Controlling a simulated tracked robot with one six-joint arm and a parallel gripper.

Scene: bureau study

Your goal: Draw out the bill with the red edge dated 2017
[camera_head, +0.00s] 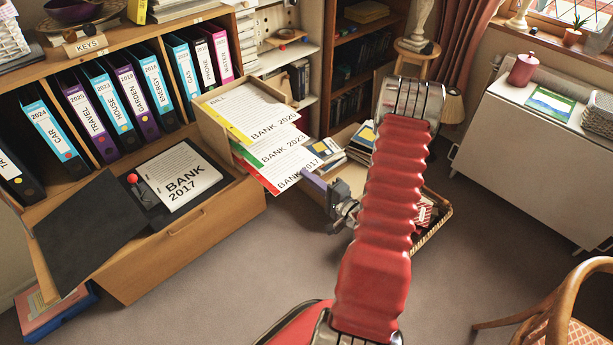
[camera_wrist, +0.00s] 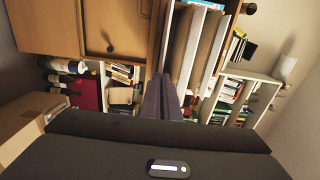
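The bill with the red edge, marked BANK 2017 (camera_head: 287,176), is the lowest of three fanned sheets. It sticks out below the green-edged BANK 2023 bill (camera_head: 272,150) and the yellow-edged BANK 2020 bill (camera_head: 246,112). The sheets project from an open wooden holder (camera_head: 215,126) at the shelf's end. My gripper (camera_head: 307,180) is at the red-edged bill's right end; I cannot tell whether it touches the paper. In the wrist view my gripper (camera_wrist: 165,82) has its dark fingers close together, with no paper visible between them.
An open drawer at left holds a lever-arch file (camera_head: 180,178) also marked BANK 2017. Several labelled binders (camera_head: 125,95) stand above. A wicker basket (camera_head: 436,222) and boxes lie behind my arm. A chair (camera_head: 560,310) is at lower right. Carpet (camera_head: 240,285) is clear in front.

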